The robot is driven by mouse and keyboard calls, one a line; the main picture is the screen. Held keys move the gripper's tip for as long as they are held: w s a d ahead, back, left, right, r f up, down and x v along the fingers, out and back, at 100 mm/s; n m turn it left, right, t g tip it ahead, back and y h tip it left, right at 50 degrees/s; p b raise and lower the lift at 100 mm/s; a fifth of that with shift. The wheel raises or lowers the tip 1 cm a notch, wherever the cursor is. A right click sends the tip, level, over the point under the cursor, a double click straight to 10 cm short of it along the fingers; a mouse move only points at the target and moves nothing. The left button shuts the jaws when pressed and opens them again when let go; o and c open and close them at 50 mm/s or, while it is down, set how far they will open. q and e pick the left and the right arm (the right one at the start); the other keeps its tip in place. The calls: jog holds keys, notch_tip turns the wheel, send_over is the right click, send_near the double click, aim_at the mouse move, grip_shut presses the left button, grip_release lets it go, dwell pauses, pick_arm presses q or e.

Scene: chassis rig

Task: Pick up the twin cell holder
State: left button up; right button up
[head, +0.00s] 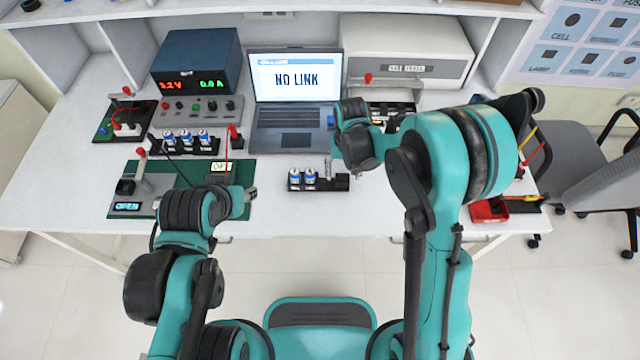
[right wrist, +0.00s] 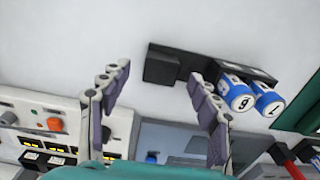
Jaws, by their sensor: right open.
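The twin cell holder (head: 325,183) is a black block on the white table in front of the laptop. Two blue-and-white cells stand in its left part; its right end is a plain black block. My right gripper (head: 329,170) is open beside and over the holder in the head view. In the right wrist view, the holder (right wrist: 190,62) lies beyond the open fingers (right wrist: 158,78), with its plain end between them in the picture. The fingers hold nothing. My left gripper (head: 248,194) is over the green board, small and partly hidden by its arm; its opening is unclear.
A laptop (head: 296,85) reading "NO LINK" stands behind the holder. A green board (head: 180,178) with an "OPEN" display lies left, below a rack (head: 185,143) of several cells. A red tray (head: 489,210) is at the right edge. Bare table surrounds the holder.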

aim_at(343, 177)
notch_tip(343, 177, down, 4)
jog(key=shift+r+b, duration=0.2)
jog(key=shift+b, duration=0.35)
pick_arm(q)
jog(key=shift+f, duration=0.8)
pick_arm(e)
jog(key=shift+r, duration=0.15)
jog(key=c, duration=1.3)
